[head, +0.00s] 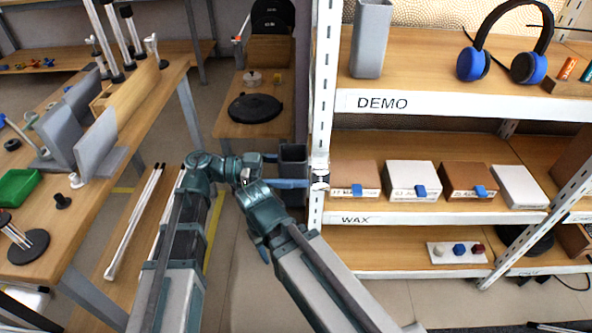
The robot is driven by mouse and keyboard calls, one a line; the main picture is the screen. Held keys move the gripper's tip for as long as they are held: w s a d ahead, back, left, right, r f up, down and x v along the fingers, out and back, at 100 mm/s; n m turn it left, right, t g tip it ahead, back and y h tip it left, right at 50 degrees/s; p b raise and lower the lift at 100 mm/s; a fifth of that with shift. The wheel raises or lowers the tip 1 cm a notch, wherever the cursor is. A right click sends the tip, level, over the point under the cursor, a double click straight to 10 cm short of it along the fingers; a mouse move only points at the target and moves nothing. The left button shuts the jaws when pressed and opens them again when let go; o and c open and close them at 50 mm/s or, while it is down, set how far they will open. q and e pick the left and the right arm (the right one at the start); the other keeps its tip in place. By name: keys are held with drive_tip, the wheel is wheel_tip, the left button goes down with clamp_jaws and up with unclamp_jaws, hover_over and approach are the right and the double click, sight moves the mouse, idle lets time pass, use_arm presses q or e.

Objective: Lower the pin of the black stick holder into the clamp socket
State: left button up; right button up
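The black stick holder (292,153) is a dark, open-topped upright box just left of the white shelf post. My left gripper (283,171) has one finger on the holder's far left side and one across its front, and looks shut on it. The clamp socket (320,173) is a small black-and-white fitting on the post, close to the right of the holder. The holder's pin cannot be made out, so its place relative to the socket cannot be told. A teal and white arm of mine reaches up from the lower right, but I see no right gripper.
The white shelf post (325,80) stands beside the holder. The shelf (440,210) on the right carries boxes with blue tabs. A grey cup (371,40) and headphones (505,45) sit above. A workbench (130,95) is on the left. A low table (225,128) stands behind.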

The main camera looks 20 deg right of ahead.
use_arm(q)
drive_tip(key=shift+o, duration=1.4)
drive_tip(key=v, duration=1.4)
drive_tip(key=shift+d, duration=0.1)
